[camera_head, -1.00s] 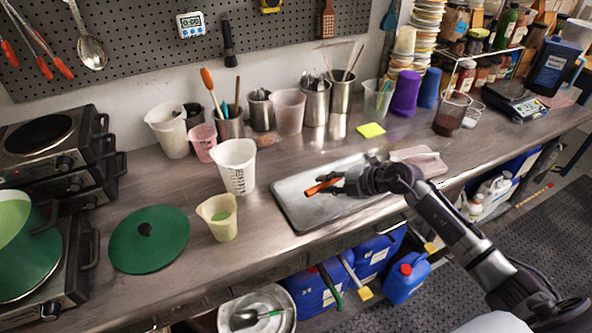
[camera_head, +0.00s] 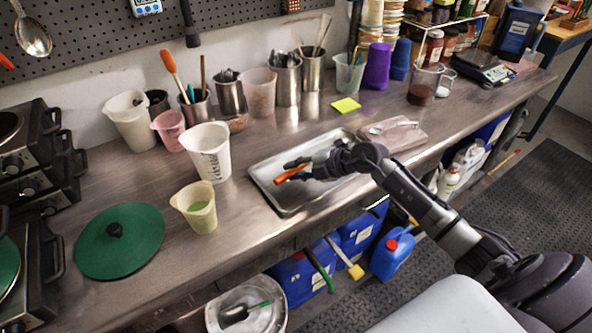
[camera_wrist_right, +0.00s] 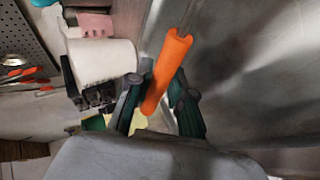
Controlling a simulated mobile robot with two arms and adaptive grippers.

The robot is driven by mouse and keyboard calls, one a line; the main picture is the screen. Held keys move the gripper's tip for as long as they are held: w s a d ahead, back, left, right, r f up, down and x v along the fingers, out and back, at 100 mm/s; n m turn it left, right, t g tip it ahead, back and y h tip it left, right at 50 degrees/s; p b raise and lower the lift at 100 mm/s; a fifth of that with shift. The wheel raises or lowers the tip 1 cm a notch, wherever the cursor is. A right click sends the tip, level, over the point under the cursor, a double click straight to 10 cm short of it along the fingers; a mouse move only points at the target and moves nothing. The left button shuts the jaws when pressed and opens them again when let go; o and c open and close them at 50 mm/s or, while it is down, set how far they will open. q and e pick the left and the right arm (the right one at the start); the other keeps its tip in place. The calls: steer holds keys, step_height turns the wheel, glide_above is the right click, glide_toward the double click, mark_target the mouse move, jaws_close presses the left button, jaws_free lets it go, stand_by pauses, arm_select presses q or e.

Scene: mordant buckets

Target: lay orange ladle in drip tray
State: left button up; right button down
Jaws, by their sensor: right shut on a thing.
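The orange ladle (camera_head: 291,173) shows its orange handle in the head view, over the drip tray; the rest of it is hard to make out. My right gripper (camera_head: 303,170) is shut on the handle, which pokes out to the left of the fingers. In the right wrist view the handle (camera_wrist_right: 166,70) sits between the fingers (camera_wrist_right: 158,98), and a thin metal shaft runs up from it. The drip tray (camera_head: 284,205) is a shallow metal tray on the counter, below the gripper. I cannot tell whether the ladle touches it. My left gripper is out of view.
A white measuring beaker (camera_head: 207,153) and a yellow jug (camera_head: 196,207) stand left of the tray. A pinkish board (camera_head: 398,137) with a metal utensil lies to its right. A green lid (camera_head: 120,240) lies at the left. Containers line the wall.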

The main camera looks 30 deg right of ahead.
steer(key=shift+f, duration=0.15)
steer(key=c, duration=1)
jaws_free()
steer(key=shift+o, duration=0.2)
steer(key=v, duration=1.2)
